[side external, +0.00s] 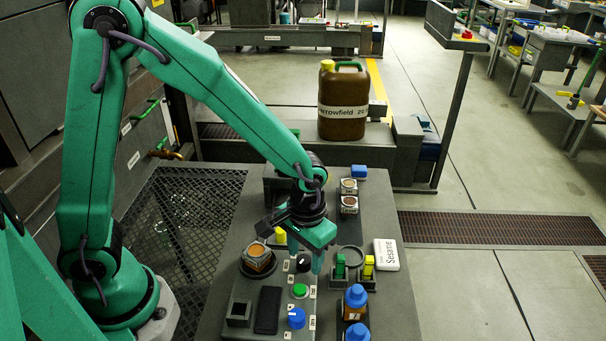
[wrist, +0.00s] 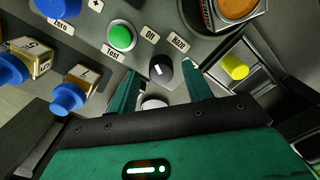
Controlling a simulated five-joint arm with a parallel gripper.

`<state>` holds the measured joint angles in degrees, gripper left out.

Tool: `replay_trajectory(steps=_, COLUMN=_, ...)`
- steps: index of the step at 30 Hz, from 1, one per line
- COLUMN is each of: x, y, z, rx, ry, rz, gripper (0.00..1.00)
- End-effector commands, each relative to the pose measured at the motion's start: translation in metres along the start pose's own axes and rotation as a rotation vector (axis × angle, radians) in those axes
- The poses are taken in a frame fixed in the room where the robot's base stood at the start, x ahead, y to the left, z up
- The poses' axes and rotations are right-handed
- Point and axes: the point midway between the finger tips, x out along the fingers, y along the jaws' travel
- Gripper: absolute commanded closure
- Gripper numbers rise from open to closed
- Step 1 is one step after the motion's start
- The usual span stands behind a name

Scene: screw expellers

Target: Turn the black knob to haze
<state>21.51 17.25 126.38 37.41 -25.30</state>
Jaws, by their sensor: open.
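The black knob (wrist: 161,71) sits on the grey panel in the wrist view, with a small pale mark on its top. The labels "Off" (wrist: 150,36) and "Haze" (wrist: 180,43) are beside it; I cannot tell surely which one the mark points at. In the side view the knob (side external: 303,262) is partly visible beside my gripper (side external: 317,262), which points down over the panel. In the wrist view my gripper (wrist: 161,82) is open, with one green finger on each side of the knob's near edge. I cannot tell whether they touch it.
A green button (wrist: 121,38) labelled "Test" and a blue knob (side external: 296,318) are close by. A yellow part (wrist: 235,67) and a round holder with an orange-brown top (side external: 257,256) stand near. Blue-capped bottles (side external: 355,297) stand at the panel's front right.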

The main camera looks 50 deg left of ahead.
Motion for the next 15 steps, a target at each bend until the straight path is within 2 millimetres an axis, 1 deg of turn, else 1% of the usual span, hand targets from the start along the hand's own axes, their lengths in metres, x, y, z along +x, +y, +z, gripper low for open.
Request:
replay_trajectory(steps=4, x=0.0059, y=-0.0006, z=0.0005, rx=0.0, ry=-0.002, rz=-0.001, gripper=0.5)
replay_trajectory(steps=12, x=0.0063, y=-0.0005, z=0.0003, rx=0.0, ry=-0.001, rz=0.0, gripper=0.5)
replay_trajectory(steps=14, x=0.0063, y=-0.0005, z=0.0003, rx=0.0, ry=-0.001, rz=0.0, gripper=0.62)
replay_trajectory(steps=15, x=0.0062, y=-0.0004, z=0.0003, rx=0.0, ry=-0.001, rz=0.0, gripper=0.7)
